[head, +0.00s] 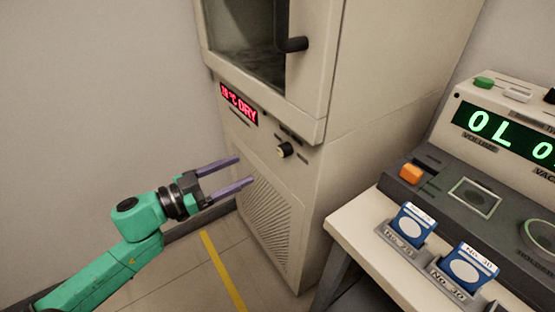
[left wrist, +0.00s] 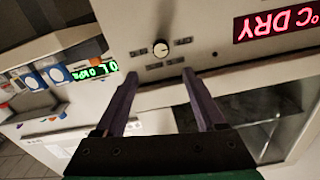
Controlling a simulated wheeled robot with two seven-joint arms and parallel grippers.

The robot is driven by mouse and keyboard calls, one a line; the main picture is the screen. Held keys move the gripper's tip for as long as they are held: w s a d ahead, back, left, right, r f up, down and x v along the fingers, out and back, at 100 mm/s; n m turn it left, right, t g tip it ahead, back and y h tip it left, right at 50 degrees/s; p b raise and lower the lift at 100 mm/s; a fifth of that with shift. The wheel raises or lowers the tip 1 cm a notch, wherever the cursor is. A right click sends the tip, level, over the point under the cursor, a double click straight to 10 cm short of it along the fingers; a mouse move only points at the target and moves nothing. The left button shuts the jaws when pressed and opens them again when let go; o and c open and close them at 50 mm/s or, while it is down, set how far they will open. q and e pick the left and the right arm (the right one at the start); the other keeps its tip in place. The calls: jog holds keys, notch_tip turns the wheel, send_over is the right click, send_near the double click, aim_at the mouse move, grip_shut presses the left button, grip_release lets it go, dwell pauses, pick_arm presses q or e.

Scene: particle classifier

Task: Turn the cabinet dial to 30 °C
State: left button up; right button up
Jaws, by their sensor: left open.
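The cabinet dial (head: 284,150), a small round knob with a dark rim and a pale face, sits on the beige cabinet (head: 325,170) front below the door. It also shows in the left wrist view (left wrist: 161,48), just beyond the fingertips and between them. The red display (head: 239,104) left of the dial shows "°C DRY"; its leading digits look like 28 but are unclear. My left gripper (head: 246,170) is open and empty, its purple fingers pointing toward the cabinet front, left of and below the dial, apart from it. My right gripper is not in view.
The door's dark handle (head: 292,44) juts out above the dial. A vent grille (head: 270,215) lies below. At right, a bench (head: 350,225) carries a console with a green display (head: 505,135), an orange button (head: 411,173) and blue-white packets (head: 413,222). The floor before the cabinet is clear.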

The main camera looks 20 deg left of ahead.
aim_at(280, 152)
pick_arm(q)
jog(key=x, duration=1)
jog(key=shift+w, duration=0.25)
jog(key=shift+w+d, duration=0.45)
jog(key=shift+d, duration=0.05)
grip_shut()
